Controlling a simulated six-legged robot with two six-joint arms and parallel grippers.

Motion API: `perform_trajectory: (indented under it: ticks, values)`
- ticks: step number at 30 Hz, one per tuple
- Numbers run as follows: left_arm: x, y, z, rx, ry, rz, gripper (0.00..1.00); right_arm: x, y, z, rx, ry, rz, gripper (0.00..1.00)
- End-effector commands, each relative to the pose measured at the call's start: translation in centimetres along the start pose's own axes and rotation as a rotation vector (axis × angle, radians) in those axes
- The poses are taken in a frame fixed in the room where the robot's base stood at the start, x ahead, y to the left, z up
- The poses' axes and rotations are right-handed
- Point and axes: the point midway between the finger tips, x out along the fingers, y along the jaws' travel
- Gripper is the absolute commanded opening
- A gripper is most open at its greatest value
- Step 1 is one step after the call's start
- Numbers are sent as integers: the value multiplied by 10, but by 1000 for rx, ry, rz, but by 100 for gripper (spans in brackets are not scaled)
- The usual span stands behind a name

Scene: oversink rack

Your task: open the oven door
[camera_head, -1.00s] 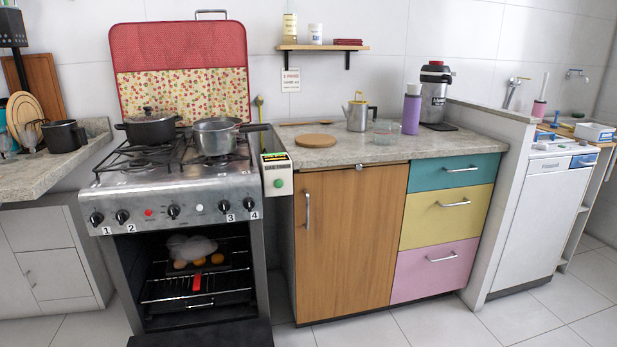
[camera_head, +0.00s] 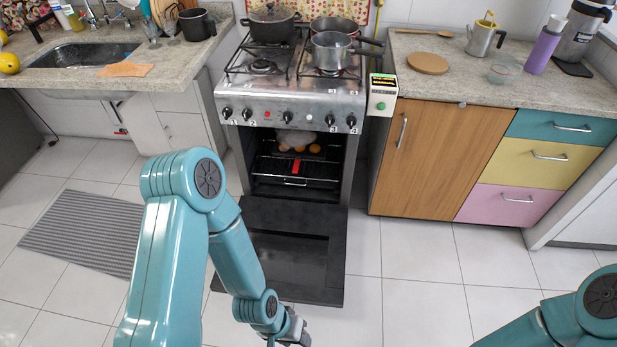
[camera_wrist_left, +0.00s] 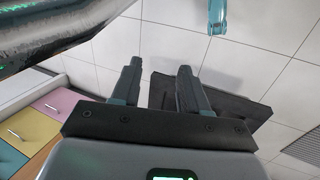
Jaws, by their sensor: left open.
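The oven (camera_head: 290,110) stands in the middle of the head view. Its dark door (camera_head: 325,215) is folded down and lies roughly flat in front of the open cavity. My left gripper (camera_head: 292,334) is beyond the door's front edge, at the bottom of the head view and partly cut off by it. In the left wrist view, my left gripper (camera_wrist_left: 160,85) is open, its two fingers apart. A dark panel that looks like the door (camera_wrist_left: 235,98) shows behind and beside the fingers; I cannot tell whether they touch. My right gripper is out of view.
Pots, including a silver one (camera_head: 333,52), stand on the stove top. A wooden cabinet (camera_head: 440,150) and coloured drawers are on the right. A grey mat (camera_head: 85,232) lies on the left floor. Open tiled floor (camera_head: 430,310) lies right of the door.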

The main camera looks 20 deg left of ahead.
Motion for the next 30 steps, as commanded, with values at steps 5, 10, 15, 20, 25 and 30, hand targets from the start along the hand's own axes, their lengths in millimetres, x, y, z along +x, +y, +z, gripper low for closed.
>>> perform_trajectory:
  ticks: [5, 10, 15, 20, 25, 30]
  values:
    - [44, -22, -24, -48, 80, 27, 44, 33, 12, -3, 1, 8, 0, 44]
    - [143, -85, -94, -192, 343, 145, 44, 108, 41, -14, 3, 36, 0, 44]
    - [220, -157, -148, -352, 628, 336, 44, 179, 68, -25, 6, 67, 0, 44]
    - [276, -226, -167, -481, 867, 566, 44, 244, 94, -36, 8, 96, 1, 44]
    - [323, -294, -150, -580, 1069, 860, 44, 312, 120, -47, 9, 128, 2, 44]
    - [353, -332, -123, -612, 1159, 1076, 44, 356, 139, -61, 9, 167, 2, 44]
